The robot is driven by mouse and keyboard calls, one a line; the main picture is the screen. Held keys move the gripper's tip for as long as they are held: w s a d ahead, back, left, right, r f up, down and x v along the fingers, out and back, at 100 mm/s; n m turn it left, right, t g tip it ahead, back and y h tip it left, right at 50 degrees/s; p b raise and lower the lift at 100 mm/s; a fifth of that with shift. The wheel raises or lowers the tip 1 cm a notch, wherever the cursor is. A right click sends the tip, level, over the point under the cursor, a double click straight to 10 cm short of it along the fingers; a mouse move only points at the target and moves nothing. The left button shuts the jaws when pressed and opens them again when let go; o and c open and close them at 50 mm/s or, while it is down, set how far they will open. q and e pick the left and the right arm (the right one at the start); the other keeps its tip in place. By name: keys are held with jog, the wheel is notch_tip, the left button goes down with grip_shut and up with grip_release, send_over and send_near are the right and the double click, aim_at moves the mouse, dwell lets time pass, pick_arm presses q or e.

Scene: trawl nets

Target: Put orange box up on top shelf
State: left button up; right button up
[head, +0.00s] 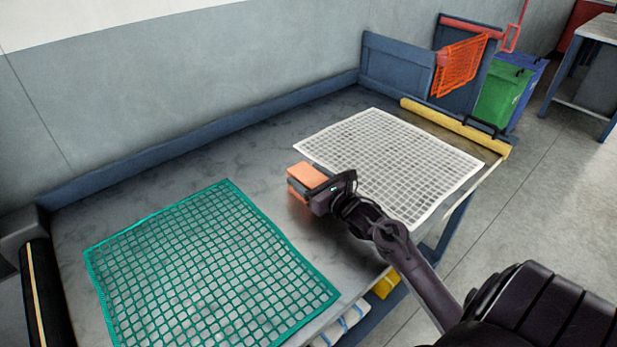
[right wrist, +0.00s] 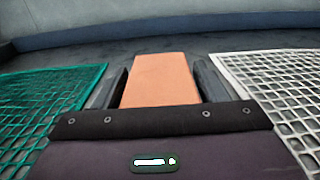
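The orange box (head: 307,176) is at the middle of the grey table, between the green net and the white net. My right gripper (head: 318,190) reaches it from the right, with a dark finger along its side. In the right wrist view, the orange box (right wrist: 160,80) lies between the two dark fingers, which sit close against its left and right sides; the gripper looks shut on it. Whether the box rests on the table or is just above it is hard to tell. My left gripper is not in view. I cannot make out a top shelf.
A green net (head: 205,270) lies flat at the left and a white net (head: 390,165) at the right of the table (head: 130,190). A yellow bar (head: 455,128) edges the far right end. Beyond are an orange rack (head: 460,66) and a green bin (head: 500,92).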

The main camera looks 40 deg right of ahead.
jog(key=shift+o, duration=0.8)
jog(key=shift+r, duration=0.1)
